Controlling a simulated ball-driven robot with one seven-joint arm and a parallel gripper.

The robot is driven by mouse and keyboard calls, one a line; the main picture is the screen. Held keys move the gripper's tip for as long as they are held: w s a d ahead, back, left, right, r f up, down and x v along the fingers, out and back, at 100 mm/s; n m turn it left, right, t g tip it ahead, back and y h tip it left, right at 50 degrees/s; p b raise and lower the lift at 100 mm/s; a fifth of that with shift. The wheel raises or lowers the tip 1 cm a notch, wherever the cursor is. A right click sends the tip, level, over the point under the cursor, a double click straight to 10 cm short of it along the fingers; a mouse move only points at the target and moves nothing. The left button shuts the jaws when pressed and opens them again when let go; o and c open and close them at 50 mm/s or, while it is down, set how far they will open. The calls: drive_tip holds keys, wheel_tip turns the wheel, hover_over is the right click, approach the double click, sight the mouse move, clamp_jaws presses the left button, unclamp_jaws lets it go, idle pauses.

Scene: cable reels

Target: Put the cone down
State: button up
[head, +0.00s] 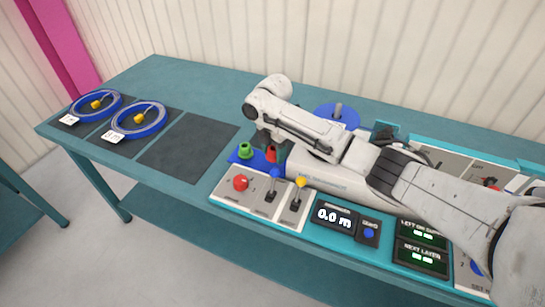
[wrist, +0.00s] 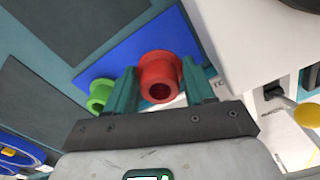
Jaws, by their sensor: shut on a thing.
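My gripper (wrist: 160,88) is shut on a red cone (wrist: 160,70), with one finger on each side of it. The red cone's hollow end faces the wrist camera. It also shows in the head view (head: 271,153), partly hidden by my arm. The cone is over the blue plate (wrist: 120,58); I cannot tell whether it touches it. A green cone (wrist: 101,94) stands on the same plate to the left of my gripper. It shows in the head view (head: 246,149) too.
A control panel with a red button (head: 240,183), a yellow-knobbed lever (head: 300,182) and displays (head: 334,217) lies in front. Two blue reels of cable (head: 138,120) lie on dark mats at left. A third dark mat (head: 188,147) is empty.

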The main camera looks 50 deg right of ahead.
drive_tip(key=shift+f, duration=1.3)
drive_tip(key=shift+f, duration=0.2)
drive_tip(key=o, duration=0.8)
drive_tip(key=shift+c, duration=0.2)
drive_tip(key=shift+r, duration=0.15)
wheel_tip(320, 180, up, 12)
drive_tip(key=shift+b, duration=0.3)
